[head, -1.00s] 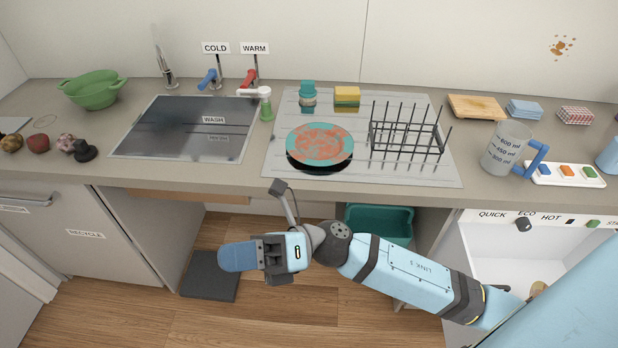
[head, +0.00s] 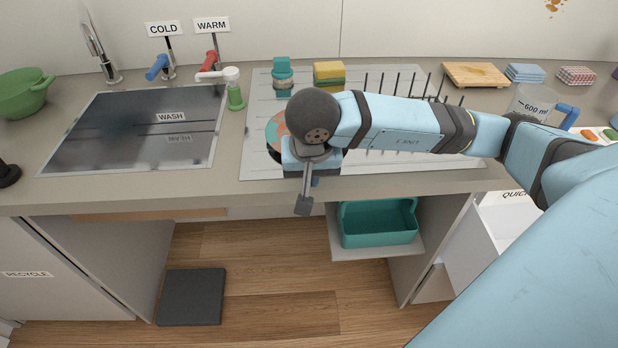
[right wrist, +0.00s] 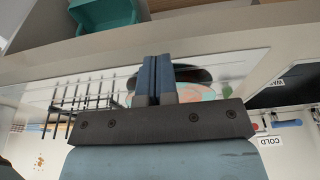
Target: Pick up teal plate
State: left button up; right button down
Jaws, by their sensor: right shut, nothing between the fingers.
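The teal plate (head: 274,128) with orange stains lies on the drainboard, on top of something black. My right wrist and hand cover most of it in the head view. In the right wrist view parts of the teal plate (right wrist: 203,93) show on both sides of the fingers. My right gripper (right wrist: 156,62) is shut and empty, with its fingers in front of the plate in that view. I cannot tell how far above the plate they are. My left gripper is not in view.
A black wire rack (right wrist: 85,101) stands beside the plate, partly behind my arm in the head view. The sink (head: 130,130) is left. A teal bin (head: 379,224) sits below the counter.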

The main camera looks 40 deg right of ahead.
jog(key=w+d, duration=0.1)
jog(key=w, duration=0.1)
jog(key=w+d, duration=0.2)
jog(key=w, duration=0.1)
jog(key=w+d, duration=0.1)
jog(key=w, duration=0.1)
jog(key=shift+w+d, duration=0.3)
jog(key=shift+s+a+f, duration=0.1)
jog(key=shift+a+f, duration=0.05)
jog(key=shift+f, duration=0.45)
jog(key=shift+f+b, duration=0.2)
jog(key=shift+b, duration=0.2)
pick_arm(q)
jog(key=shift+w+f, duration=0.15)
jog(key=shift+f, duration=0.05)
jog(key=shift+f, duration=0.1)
pick_arm(e)
jog(key=shift+f, duration=0.1)
